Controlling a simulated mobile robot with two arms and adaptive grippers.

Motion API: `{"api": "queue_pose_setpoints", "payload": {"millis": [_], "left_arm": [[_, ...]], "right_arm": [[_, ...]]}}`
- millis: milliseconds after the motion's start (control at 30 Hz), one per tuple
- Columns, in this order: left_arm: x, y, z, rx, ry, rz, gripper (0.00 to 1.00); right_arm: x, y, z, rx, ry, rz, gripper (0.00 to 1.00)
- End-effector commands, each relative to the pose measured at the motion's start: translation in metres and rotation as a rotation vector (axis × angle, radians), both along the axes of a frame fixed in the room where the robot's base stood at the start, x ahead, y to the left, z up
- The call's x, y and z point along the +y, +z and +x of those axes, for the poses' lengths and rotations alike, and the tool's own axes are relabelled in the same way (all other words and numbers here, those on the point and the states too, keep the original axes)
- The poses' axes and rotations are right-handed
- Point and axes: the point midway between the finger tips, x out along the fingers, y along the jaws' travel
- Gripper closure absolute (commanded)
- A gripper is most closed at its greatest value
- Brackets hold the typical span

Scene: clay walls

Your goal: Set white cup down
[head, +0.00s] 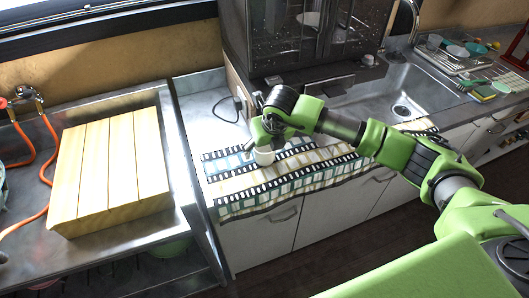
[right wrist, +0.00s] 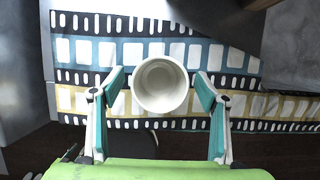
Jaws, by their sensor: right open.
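The white cup (head: 264,156) stands upright on a film-strip patterned cloth (head: 290,180) on the counter in the head view. In the right wrist view I look down into the cup (right wrist: 161,85), which is empty. My right gripper (right wrist: 161,88) is open, with one finger on each side of the cup and a gap to each. In the head view the right gripper (head: 260,146) is at the cup and its fingers are mostly hidden. My left gripper is not in view.
A wooden slatted board (head: 112,165) lies on the steel counter at the left, beside orange hoses. A sink (head: 400,100) and a dish rack (head: 455,58) are at the right. A dark glass-fronted cabinet (head: 300,35) stands behind the cloth. Bare counter (head: 205,110) is left of the cabinet.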

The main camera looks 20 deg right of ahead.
Motion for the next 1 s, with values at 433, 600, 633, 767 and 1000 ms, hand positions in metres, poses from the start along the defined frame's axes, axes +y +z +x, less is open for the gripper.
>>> {"api": "queue_pose_setpoints", "payload": {"millis": [433,600,633,767,1000], "left_arm": [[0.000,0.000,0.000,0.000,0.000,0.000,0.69],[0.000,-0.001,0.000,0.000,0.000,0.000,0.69],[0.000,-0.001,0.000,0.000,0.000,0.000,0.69],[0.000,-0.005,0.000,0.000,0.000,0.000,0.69],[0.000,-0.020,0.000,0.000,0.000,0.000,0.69]], "right_arm": [[0.000,0.001,0.000,-0.001,0.000,0.000,0.80],[0.000,0.001,0.000,-0.001,0.000,0.000,0.81],[0.000,0.001,0.000,-0.001,0.000,0.000,0.81],[0.000,0.007,0.001,-0.003,0.000,0.001,0.81],[0.004,0.040,-0.007,-0.006,0.005,0.001,0.81]]}}
